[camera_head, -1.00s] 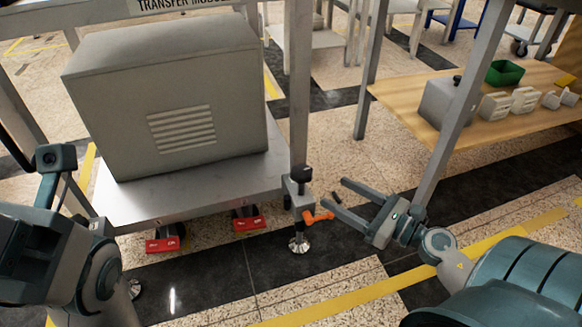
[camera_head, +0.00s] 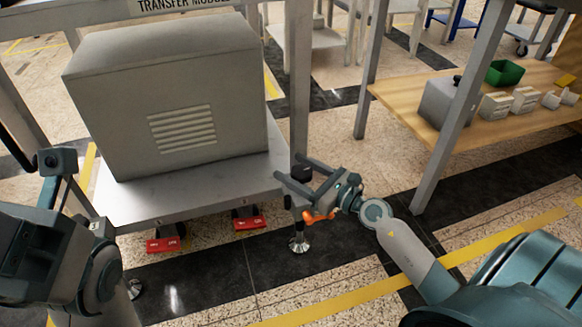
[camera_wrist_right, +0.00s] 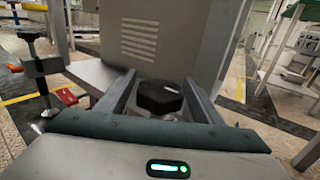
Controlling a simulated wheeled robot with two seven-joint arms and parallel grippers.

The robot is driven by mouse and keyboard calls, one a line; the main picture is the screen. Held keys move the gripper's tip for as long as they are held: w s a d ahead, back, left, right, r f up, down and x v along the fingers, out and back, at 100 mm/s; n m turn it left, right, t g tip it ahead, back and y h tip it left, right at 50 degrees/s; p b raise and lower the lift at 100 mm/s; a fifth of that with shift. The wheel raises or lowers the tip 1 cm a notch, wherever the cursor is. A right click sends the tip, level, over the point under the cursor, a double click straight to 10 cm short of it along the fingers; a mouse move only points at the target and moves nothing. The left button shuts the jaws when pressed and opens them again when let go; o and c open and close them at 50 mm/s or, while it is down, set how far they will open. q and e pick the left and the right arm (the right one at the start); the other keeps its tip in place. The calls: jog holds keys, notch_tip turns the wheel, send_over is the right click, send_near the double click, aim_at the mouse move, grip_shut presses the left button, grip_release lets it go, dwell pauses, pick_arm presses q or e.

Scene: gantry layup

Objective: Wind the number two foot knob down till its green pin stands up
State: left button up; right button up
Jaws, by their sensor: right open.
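A black foot knob (camera_head: 302,173) sits on top of the corner foot of the steel machine frame. My right gripper (camera_head: 288,167) is open, with one finger on each side of the knob. In the right wrist view the black faceted knob (camera_wrist_right: 160,97) shows between the two fingers (camera_wrist_right: 160,80), with a gap on each side. Below the gripper are an orange lever (camera_head: 318,215) and a round metal foot (camera_head: 299,243) on the floor. No green pin or knob number is visible. My left arm shows at the left, but its gripper fingers do not.
A large grey cabinet (camera_head: 165,95) stands on the frame's shelf (camera_head: 200,198), close to the gripper. Two red labelled blocks (camera_head: 249,219) lie under the shelf edge. A frame post (camera_head: 300,80) rises behind the knob. A wooden table (camera_head: 450,140) is at the right.

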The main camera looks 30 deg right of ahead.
jog(key=shift+w+a, duration=0.25)
jog(key=shift+w, duration=0.45)
jog(key=c, duration=1.1)
jog(key=shift+o, duration=0.3)
